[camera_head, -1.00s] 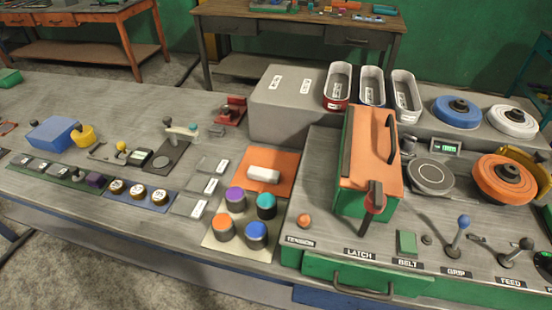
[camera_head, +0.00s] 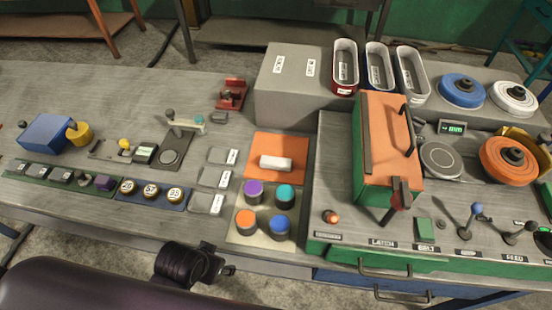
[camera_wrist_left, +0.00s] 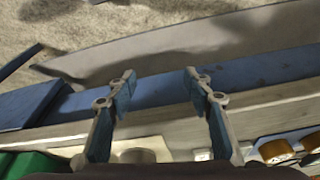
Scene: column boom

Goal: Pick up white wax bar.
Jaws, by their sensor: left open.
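The white wax bar (camera_head: 276,163) lies flat on an orange mat (camera_head: 292,145) in the middle of the bench in the head view. My left arm enters at the bottom left of the head view, in front of the bench and well short of the bar. In the left wrist view my left gripper (camera_wrist_left: 160,75) is open and empty, with both fingers spread by the bench's front edge. The wax bar does not show in that view. My right gripper is not in view.
Knobs with purple, teal, orange and blue tops (camera_head: 282,227) stand just in front of the mat. A green box with an orange lid (camera_head: 380,170) stands to its right, and a grey block (camera_head: 285,90) behind. Labelled grey pads (camera_head: 216,178) lie to its left.

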